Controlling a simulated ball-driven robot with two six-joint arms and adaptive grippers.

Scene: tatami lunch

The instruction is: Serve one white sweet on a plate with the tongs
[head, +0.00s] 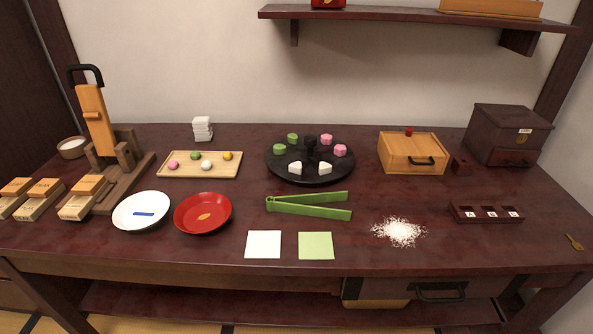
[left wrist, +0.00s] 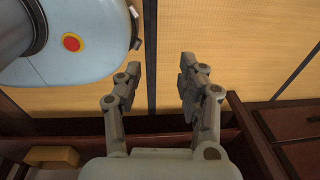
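Green tongs (head: 308,205) lie on the dark table near its middle, their tips spread to the right. White sweets (head: 323,168) sit on the near side of a round black stand (head: 310,176), with green and pink sweets around them. A white plate (head: 141,211) with a blue mark and a red plate (head: 203,213) with a gold leaf mark stand left of the tongs. A white ball (head: 206,166) lies on a wooden board (head: 200,171). My left gripper (left wrist: 160,75) is open and empty, away from these objects. My right gripper is in neither view.
A white square (head: 263,244) and a green square (head: 316,246) lie by the front edge. White powder (head: 399,232) is heaped at right. A wooden box (head: 412,153) stands behind it. A wooden press (head: 104,140) stands at left. A shelf (head: 410,22) hangs above.

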